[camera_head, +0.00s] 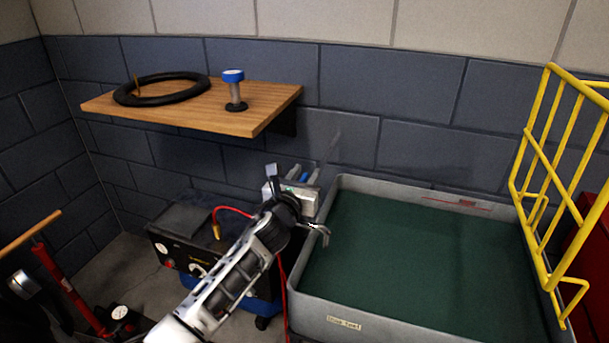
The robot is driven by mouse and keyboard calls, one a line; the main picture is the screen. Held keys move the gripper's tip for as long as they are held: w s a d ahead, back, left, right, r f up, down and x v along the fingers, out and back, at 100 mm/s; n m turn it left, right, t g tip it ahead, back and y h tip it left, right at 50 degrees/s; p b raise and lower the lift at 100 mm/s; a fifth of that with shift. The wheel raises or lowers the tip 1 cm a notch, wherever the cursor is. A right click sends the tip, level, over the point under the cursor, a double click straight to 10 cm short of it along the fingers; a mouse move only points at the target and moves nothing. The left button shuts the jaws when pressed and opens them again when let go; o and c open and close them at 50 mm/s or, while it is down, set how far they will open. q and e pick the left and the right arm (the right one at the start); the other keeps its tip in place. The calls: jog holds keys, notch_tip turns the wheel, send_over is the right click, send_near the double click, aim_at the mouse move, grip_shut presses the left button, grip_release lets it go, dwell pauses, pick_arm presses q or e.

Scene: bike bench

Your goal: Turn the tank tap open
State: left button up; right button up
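The tank (355,325) is a grey, wide basin with a labelled front rim, holding dark green water (415,260). My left gripper (298,202) is at its left rim, with the arm reaching up from the bottom. The fingers look spread apart, one up and left, one toward the water. Just beyond is a small pale metal fitting with a blue part (304,177), partly hidden by the gripper. I cannot tell whether this is the tap, or whether the gripper touches it. My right gripper is not in view.
A wooden shelf (265,100) on the wall holds a black ring (190,94) and a blue-topped post (234,90). A black machine (175,253) with a red cable stands left of the tank. A yellow wire rack (547,170) rises at the right.

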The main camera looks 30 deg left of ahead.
pick_arm(q)
grip_shut()
